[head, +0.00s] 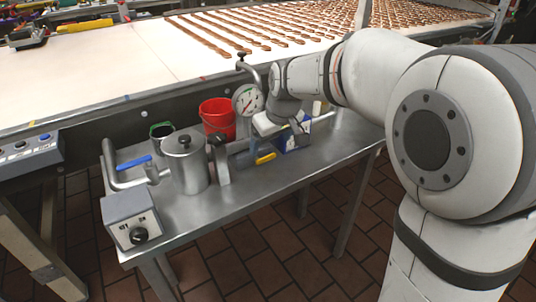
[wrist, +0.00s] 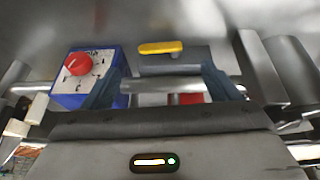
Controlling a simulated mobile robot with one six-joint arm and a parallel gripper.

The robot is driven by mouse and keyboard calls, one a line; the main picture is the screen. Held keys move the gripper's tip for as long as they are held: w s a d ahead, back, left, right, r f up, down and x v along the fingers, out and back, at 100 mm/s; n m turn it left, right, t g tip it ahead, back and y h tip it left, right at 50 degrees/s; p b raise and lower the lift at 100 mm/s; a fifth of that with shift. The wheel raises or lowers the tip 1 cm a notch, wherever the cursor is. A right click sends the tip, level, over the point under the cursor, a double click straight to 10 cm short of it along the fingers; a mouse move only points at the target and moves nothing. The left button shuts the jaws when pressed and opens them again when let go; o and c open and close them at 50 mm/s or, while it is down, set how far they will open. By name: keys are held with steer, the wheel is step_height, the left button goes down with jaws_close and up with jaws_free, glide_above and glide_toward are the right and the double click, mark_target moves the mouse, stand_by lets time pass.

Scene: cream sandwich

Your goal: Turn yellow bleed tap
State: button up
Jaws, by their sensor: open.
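The yellow bleed tap handle (head: 265,158) shows low behind the front edge of the steel table, just below my gripper (head: 263,146). In the wrist view the yellow handle (wrist: 160,47) lies crosswise, just beyond the gap between my fingertips. My gripper (wrist: 165,80) is open there, with one dark blue finger on each side and nothing held. A horizontal steel pipe (wrist: 160,86) runs across the space between the fingers. No contact between fingers and handle is visible. In the head view the fingers partly hide the tap's body.
A blue box with a red knob (wrist: 77,64) stands left of the fingers in the wrist view. On the steel table (head: 240,205) stand a pressure gauge (head: 248,100), a red bucket (head: 217,118), a lidded metal pot (head: 186,165), a blue-handled valve (head: 135,163) and a grey switch box (head: 130,217).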

mark_target(267, 157)
steer(key=b+x, duration=0.1)
steer(key=x, duration=0.6)
steer(key=shift+c, duration=0.3)
